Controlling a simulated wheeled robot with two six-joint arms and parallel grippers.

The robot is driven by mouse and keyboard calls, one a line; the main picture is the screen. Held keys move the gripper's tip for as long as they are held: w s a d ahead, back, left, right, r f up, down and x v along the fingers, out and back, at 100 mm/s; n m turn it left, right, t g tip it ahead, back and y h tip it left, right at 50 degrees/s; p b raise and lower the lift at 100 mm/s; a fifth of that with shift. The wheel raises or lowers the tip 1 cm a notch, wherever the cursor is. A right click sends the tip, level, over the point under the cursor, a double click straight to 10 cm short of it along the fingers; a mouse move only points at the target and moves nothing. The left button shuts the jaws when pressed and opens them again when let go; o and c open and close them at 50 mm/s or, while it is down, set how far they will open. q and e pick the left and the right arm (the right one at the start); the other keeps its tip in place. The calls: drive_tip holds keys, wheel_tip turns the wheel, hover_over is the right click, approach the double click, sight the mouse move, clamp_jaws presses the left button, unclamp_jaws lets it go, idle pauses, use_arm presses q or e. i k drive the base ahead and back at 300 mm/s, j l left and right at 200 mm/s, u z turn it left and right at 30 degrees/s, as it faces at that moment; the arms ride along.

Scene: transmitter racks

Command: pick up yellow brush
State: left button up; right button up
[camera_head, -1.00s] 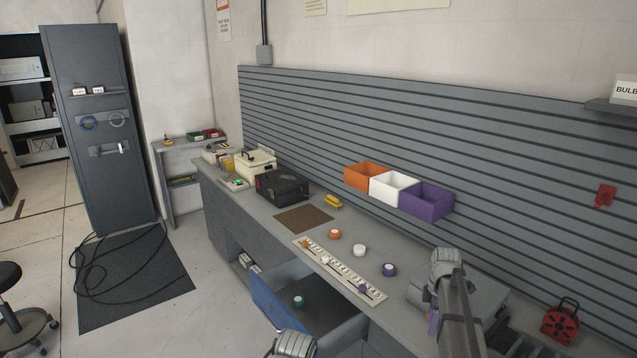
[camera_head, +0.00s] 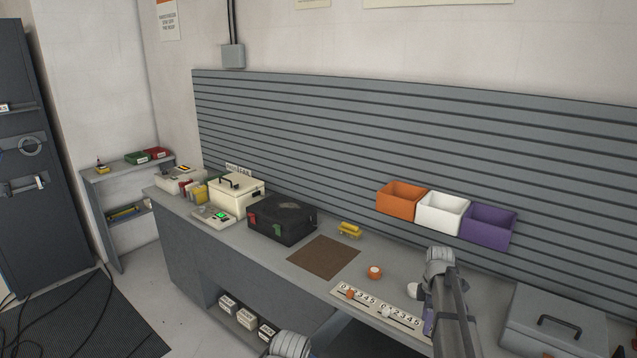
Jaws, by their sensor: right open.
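The yellow brush (camera_head: 349,230) lies on the grey bench top, between the black case and the wall panel, just behind the brown mat. Nothing touches it from above. My right arm comes in at the lower right, and the right gripper (camera_head: 430,319) shows only in small part beside the arm. It is open, well to the right of the brush and nearer to me. Of my left arm only a rounded part shows at the bottom edge; its gripper is out of view.
A black case (camera_head: 283,221) stands left of the brush, a brown mat (camera_head: 323,258) in front. Orange (camera_head: 401,201), white (camera_head: 442,214) and purple bins (camera_head: 488,228) hang on the panel. A grey box (camera_head: 552,330) stands far right.

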sight(348, 230)
drive_tip(key=i+j, duration=0.15)
drive_tip(key=j, duration=0.2)
drive_tip(key=i+j+z, duration=0.15)
drive_tip(key=i+j, duration=0.2)
drive_tip(key=j, duration=0.3)
drive_tip(key=i+j+z, duration=0.15)
drive_tip(key=j, duration=0.2)
drive_tip(key=i+j, duration=0.15)
drive_tip(key=j, duration=0.25)
drive_tip(key=i+j+z, duration=0.15)
drive_tip(key=j, duration=0.2)
drive_tip(key=i+j+z, duration=0.3)
drive_tip(key=i+j, duration=0.65)
drive_tip(key=i, duration=0.3)
drive_tip(key=i+j+z, duration=0.1)
drive_tip(key=i, duration=0.25)
